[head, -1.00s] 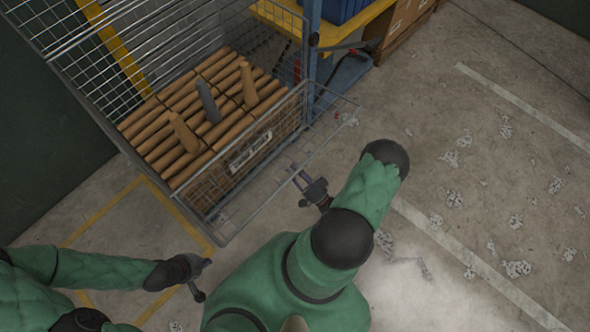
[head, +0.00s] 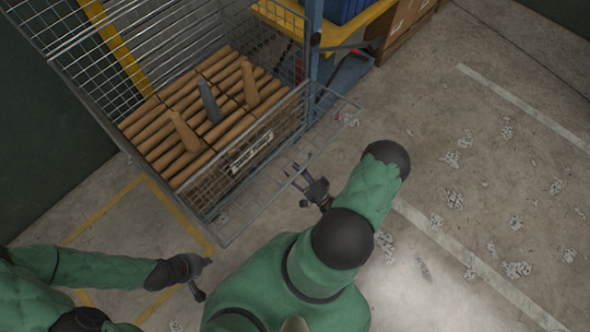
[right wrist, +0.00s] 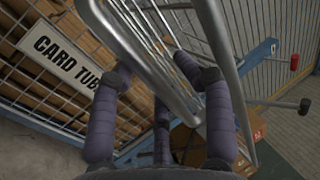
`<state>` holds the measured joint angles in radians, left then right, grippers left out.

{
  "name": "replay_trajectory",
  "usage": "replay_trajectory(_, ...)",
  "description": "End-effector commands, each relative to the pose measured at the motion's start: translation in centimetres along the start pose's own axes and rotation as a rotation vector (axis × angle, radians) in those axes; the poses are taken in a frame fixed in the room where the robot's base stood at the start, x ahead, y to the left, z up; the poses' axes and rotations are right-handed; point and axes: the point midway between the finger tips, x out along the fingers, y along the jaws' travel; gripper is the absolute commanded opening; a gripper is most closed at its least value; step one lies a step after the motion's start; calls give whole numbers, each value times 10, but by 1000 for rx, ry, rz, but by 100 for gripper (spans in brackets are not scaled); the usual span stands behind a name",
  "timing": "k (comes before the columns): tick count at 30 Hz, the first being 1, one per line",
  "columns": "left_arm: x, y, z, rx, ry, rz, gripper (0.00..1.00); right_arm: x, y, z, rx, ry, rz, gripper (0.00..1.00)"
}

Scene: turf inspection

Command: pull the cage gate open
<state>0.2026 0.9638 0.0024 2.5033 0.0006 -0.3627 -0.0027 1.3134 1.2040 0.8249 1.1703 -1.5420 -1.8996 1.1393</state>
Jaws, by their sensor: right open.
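The wire cage (head: 110,80) stands at the upper left with cardboard tubes (head: 205,120) inside. Its gate (head: 338,128), a grey tube frame with wire mesh, stands out at the cage's front right. My right gripper (head: 298,172) is at the gate's rail, with its fingers partly hidden by the mesh. In the right wrist view, its fingers (right wrist: 160,95) are apart on both sides of the gate's frame (right wrist: 150,60), not closed on it. A sign reading "CARD TUB…" (right wrist: 68,58) is at the left there. My left gripper (head: 200,279) is low at left, away from the cage; its jaws are unclear.
A blue post (head: 314,45) and a yellow shelf (head: 350,32) with a blue bin (head: 343,8) stand right of the cage. Cardboard boxes (head: 403,18) are behind. The concrete floor at right is clear apart from pale scraps (head: 515,268).

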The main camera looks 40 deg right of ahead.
Motion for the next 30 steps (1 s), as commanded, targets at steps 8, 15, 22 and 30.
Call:
replay_trajectory(8,0,0,0,0,0,0,0,-41,0,-1,-1,8,0,46)
replay_trajectory(15,0,0,0,0,0,0,0,-86,0,-1,-1,6,0,46)
replay_trajectory(22,0,0,0,0,0,0,0,-112,1,0,0,2,1,46)
replay_trajectory(30,0,0,0,0,0,0,0,-117,1,0,0,0,1,46)
